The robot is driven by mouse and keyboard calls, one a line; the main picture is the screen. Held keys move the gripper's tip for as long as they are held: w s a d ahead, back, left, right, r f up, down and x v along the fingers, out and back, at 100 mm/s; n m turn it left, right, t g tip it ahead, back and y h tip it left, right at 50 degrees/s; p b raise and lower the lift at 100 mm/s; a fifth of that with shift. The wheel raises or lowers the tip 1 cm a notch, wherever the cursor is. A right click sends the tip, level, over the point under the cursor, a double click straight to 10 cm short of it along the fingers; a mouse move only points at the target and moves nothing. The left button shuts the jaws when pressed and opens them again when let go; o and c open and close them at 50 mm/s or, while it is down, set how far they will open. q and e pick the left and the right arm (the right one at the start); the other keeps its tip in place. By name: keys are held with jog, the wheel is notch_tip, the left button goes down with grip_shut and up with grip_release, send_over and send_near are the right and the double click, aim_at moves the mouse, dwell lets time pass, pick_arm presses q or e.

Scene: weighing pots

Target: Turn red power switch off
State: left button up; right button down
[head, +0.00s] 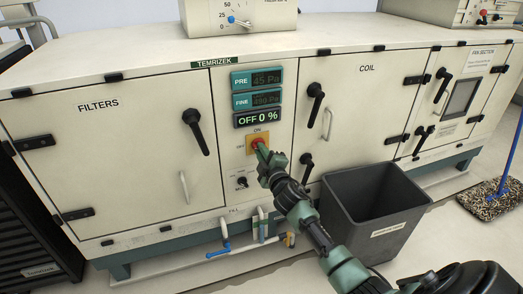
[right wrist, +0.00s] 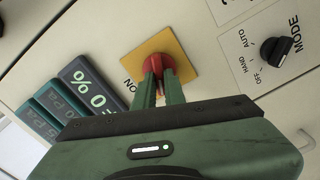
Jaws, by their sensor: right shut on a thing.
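The red power switch (right wrist: 157,64) sits on a yellow square plate (right wrist: 178,42) in the cabinet's middle panel. In the head view the red switch (head: 257,142) shows just above my fingertips, on its yellow plate (head: 251,149). My right gripper (right wrist: 160,77) has its two green fingers closed on the switch knob. In the head view my right gripper (head: 262,150) reaches up to the panel from the lower right. The display (head: 259,118) above the switch reads "OFF 0 %". My left gripper is not in either view.
A black mode knob (right wrist: 275,50) marked HAND, OFF and AUTO is beside the switch. Two pressure displays (head: 257,79) are above. Black door handles (head: 196,131) flank the panel. A grey bin (head: 350,215) stands close by my right arm.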

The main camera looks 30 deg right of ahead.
jog(key=shift+f+n, duration=0.15)
jog(key=shift+n, duration=2.15)
jog(key=c, duration=1.5)
grip_release()
jog(key=p+v, duration=0.1)
jog(key=v, duration=0.7)
jog(key=shift+w+p, duration=0.1)
jog(key=shift+p, duration=0.2)
